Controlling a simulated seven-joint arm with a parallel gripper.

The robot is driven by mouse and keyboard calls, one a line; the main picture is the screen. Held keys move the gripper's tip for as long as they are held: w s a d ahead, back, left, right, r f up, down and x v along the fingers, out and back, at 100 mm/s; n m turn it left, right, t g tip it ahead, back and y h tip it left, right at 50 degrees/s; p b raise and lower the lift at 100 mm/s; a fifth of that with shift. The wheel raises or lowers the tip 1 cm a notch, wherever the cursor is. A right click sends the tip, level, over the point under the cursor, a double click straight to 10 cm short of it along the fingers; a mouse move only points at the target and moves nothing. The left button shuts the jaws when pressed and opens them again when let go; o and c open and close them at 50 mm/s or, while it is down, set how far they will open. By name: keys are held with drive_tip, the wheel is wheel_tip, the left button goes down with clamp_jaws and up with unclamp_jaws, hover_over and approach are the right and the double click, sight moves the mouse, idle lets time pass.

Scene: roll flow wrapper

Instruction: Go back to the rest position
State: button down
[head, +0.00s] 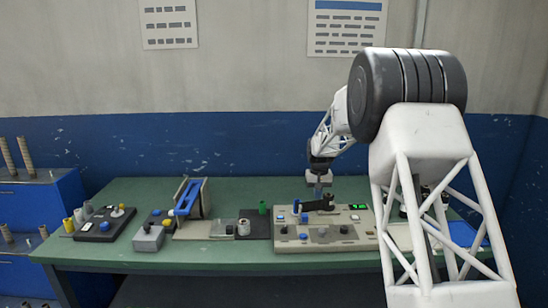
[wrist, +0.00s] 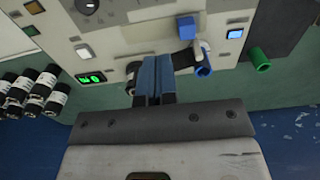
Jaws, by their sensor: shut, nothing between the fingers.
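My gripper (head: 318,190) is above the back part of the beige control panel (head: 290,241) on the green table. In the wrist view my gripper (wrist: 154,58) has its two blue-grey fingers together, with nothing between them. The fingers overlap a dark bar on the panel, which also shows in the head view (head: 318,205). I cannot tell whether they touch it. A blue tube end (wrist: 204,71) and a blue block (wrist: 186,27) are beside the fingers. A green display (wrist: 90,78) is lit on the panel.
A green cylinder (head: 262,208) stands left of the panel. A blue-framed device (head: 188,197), a grey box (head: 149,238) and a dark box with knobs (head: 106,224) are farther left. A blue wall is behind the table.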

drive_tip(key=s+r, duration=0.6)
drive_tip(key=s, duration=0.5)
drive_tip(key=s+r+t, duration=0.1)
drive_tip(key=s+r, duration=0.5)
drive_tip(key=s, duration=0.5)
drive_tip(key=s+r, duration=0.5)
drive_tip(key=s, duration=0.6)
drive_tip(key=s+f, duration=0.1)
drive_tip(key=s, duration=1.4)
drive_tip(key=s+f+t, duration=0.1)
drive_tip(key=s+f, duration=0.1)
drive_tip(key=s, duration=1.4)
drive_tip(key=shift+s+a+f, duration=0.15)
drive_tip(key=shift+a+f, duration=0.15)
drive_tip(key=shift+a, duration=0.05)
